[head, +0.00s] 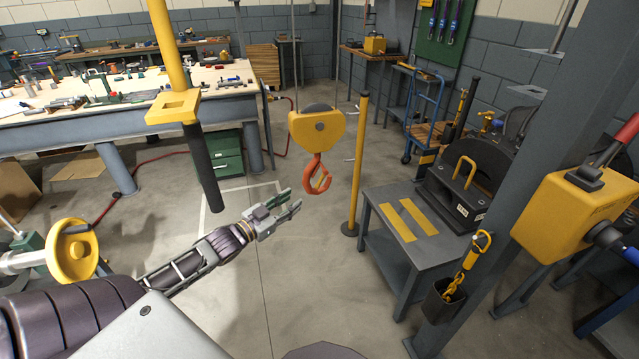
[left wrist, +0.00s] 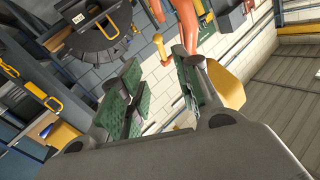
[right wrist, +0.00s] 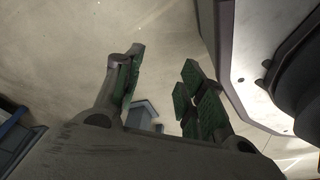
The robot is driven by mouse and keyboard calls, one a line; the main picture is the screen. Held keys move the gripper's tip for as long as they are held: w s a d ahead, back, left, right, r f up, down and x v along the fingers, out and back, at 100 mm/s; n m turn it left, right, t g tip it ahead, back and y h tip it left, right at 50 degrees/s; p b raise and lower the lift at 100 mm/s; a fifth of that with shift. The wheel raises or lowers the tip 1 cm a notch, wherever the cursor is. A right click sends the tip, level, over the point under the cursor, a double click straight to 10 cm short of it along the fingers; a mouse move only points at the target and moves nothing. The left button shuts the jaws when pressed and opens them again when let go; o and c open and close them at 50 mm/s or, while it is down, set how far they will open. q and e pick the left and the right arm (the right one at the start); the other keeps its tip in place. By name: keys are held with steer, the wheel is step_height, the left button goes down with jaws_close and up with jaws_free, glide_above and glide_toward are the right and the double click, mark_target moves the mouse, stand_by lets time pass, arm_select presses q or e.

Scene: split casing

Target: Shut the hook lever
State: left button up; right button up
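An orange hook (head: 317,177) hangs below a yellow hook block (head: 318,130) in the middle of the head view. A separate lever on the hook is too small to make out. My left gripper (head: 292,205) is just below and left of the hook, with its fingers apart and pointing right. In the left wrist view the hook (left wrist: 187,22) shows at the top, beside the right finger; nothing is held between the fingers of the left gripper (left wrist: 160,85). My right gripper (right wrist: 160,85) shows only in its own wrist view, open and empty above the floor.
A yellow post (head: 358,165) stands right of the hook. A grey low table (head: 400,250) is farther right, near a pillar with a yellow box (head: 570,215) bearing red and blue handles. A yellow-and-black column (head: 205,170) hangs at left. The floor below the hook is clear.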

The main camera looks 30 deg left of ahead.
arm_select(q)
steer(key=shift+w, duration=0.15)
steer(key=b, duration=0.1)
glide_toward(318, 183)
steer(key=shift+w, duration=1.3)
steer(key=shift+w+d, duration=0.25)
steer(key=shift+w, duration=0.35)
steer(key=shift+w+d, duration=0.25)
steer(key=shift+w, duration=0.3)
steer(key=shift+w+d+b, duration=0.2)
steer(key=shift+w+b, duration=0.2)
steer(key=shift+w, duration=0.75)
steer(key=shift+w+d, duration=0.15)
steer(key=shift+w, duration=0.75)
steer(key=shift+w+d, duration=0.1)
steer(key=shift+w, duration=0.6)
arm_select(e)
step_height(318, 183, up, 5)
steer(key=w+a, duration=0.2)
steer(key=w, duration=0.1)
steer(key=shift+a, duration=0.35)
steer(key=shift+s, duration=0.3)
